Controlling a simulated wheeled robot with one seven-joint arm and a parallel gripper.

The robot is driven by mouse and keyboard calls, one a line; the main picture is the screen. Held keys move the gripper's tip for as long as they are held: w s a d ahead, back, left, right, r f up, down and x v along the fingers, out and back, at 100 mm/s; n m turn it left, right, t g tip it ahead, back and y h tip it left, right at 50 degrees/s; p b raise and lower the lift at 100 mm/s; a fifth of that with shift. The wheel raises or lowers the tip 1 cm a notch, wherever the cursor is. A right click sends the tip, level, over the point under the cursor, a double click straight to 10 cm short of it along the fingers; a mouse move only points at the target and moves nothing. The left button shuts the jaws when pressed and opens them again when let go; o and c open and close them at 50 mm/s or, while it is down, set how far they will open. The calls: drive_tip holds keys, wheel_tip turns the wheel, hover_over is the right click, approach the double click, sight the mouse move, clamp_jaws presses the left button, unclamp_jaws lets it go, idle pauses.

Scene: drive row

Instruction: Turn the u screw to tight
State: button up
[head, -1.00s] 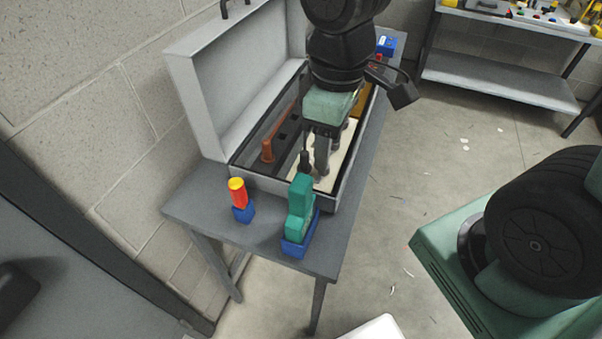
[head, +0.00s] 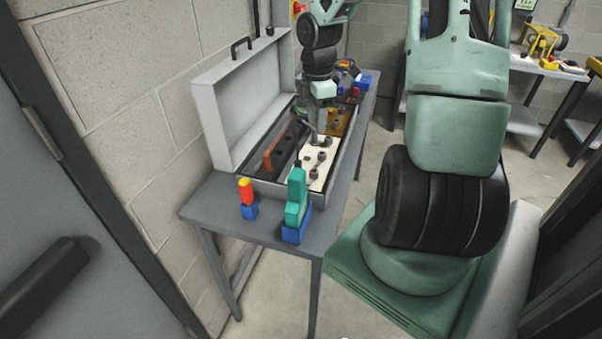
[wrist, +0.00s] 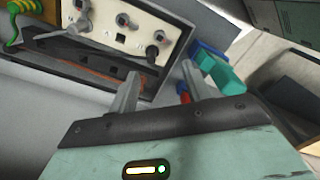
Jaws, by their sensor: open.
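A cream panel (head: 314,183) with several dark screws or knobs lies inside an open grey case (head: 272,187). I cannot tell which of these is the u screw. My gripper (head: 319,137) points down over the far part of the panel in the head view. In the wrist view its two fingers (wrist: 160,85) are apart with nothing between them. Contact with a screw does not show.
A teal tool (head: 296,200) in a blue holder and a red-yellow tool (head: 246,190) stand on the grey table's near end. A wall is close on the left.

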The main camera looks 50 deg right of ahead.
sight(312, 177)
wheel_tip(312, 177, down, 17)
drive_tip(key=shift+f, duration=0.1)
idle(0.4)
drive_tip(key=c, duration=0.9)
